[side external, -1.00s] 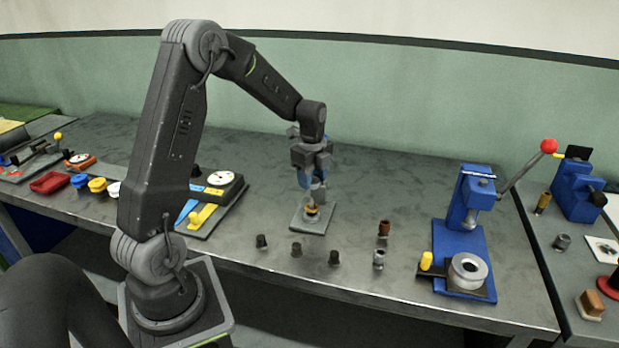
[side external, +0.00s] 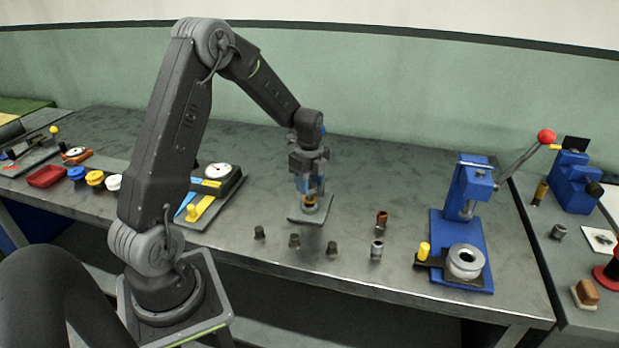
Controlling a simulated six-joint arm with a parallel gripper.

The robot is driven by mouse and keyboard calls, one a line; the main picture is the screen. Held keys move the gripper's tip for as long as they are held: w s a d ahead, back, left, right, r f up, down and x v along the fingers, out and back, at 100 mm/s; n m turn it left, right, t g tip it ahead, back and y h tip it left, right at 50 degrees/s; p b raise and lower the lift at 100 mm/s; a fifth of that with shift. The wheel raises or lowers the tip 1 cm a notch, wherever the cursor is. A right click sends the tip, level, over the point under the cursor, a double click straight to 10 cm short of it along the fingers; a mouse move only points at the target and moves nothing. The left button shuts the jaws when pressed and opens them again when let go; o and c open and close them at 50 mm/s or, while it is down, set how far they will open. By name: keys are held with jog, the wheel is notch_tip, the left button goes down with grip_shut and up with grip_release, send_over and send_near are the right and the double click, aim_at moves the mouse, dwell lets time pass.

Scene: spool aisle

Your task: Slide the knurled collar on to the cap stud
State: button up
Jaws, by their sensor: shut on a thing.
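My gripper (side external: 311,195) has blue fingers and points down over a small grey plate (side external: 299,218). It is shut on a small piece, taken to be the knurled collar, which the fingers largely hide. A small yellow-brass piece with a darker ring (side external: 311,205) shows just below the fingers, over the middle of the plate. It seems to be the cap stud. I cannot tell from this distance whether the collar is around the stud or only above it.
Several small dark cylinders, one here (side external: 294,241), stand in front of the plate, with a brown one (side external: 381,219) and a grey one (side external: 376,250) to the right. A blue lever press (side external: 466,215) stands further right. A gauge fixture (side external: 217,186) is left. Bench behind is clear.

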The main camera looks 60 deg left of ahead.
jog(key=shift+f, duration=1.1)
jog(key=o, duration=1)
notch_tip(320, 180, up, 14)
jog(key=shift+f, duration=0.15)
